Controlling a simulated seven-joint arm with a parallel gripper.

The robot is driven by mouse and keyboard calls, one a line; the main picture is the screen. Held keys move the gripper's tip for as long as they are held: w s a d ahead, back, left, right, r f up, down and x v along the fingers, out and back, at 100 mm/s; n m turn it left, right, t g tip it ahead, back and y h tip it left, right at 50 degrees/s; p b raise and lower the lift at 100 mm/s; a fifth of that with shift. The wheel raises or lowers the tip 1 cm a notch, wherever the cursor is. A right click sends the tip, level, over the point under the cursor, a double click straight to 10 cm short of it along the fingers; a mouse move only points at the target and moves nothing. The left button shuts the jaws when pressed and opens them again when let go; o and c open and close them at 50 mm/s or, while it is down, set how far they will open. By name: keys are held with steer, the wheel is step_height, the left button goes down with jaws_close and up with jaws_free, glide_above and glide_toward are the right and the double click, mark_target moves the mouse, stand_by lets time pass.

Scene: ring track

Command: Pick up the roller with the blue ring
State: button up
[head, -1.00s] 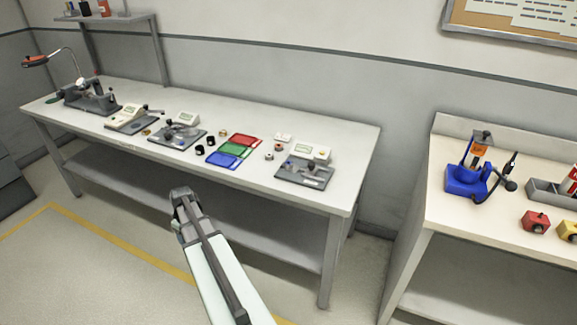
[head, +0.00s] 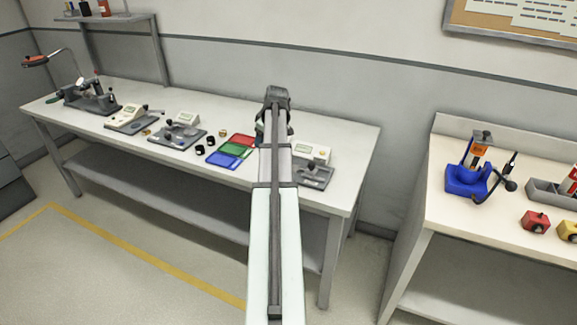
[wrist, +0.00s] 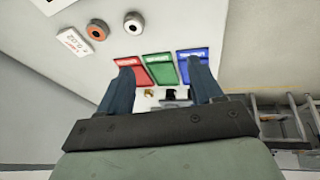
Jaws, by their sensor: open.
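I cannot make out a blue ring on any roller. In the wrist view, one roller (wrist: 97,30) has an orange ring, and another roller (wrist: 134,22) beside it shows a grey-brown end whose ring colour is unclear. Both stand on the table past the left finger. My gripper (wrist: 161,70) is open and empty, its fingers framing part of the red, green and blue trays. In the head view my gripper (head: 274,96) is raised over the right part of the long table, and my arm hides the table behind it. Two dark rollers (head: 198,149) (head: 210,141) stand left of the trays.
The blue tray (head: 222,159), green tray (head: 236,150) and red tray (head: 243,140) lie together. A device with a display (head: 311,152) is right of my arm. Other devices (head: 130,118) (head: 178,134) stand left. A second bench (head: 450,227) with a blue stand (head: 468,183) is right.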

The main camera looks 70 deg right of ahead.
steer(key=s+d+r+m+y, duration=0.1)
steer(key=s+d+r+m, duration=0.1)
steer(key=s, duration=1.1)
steer(key=x, duration=0.8)
steer(key=shift+a, duration=0.2)
steer(key=shift+s+x, duration=0.1)
steer(key=shift+x, duration=1.25)
steer(key=shift+s+x, duration=0.15)
steer(key=shift+x, duration=1.2)
jaws_close()
steer(key=shift+d, duration=0.1)
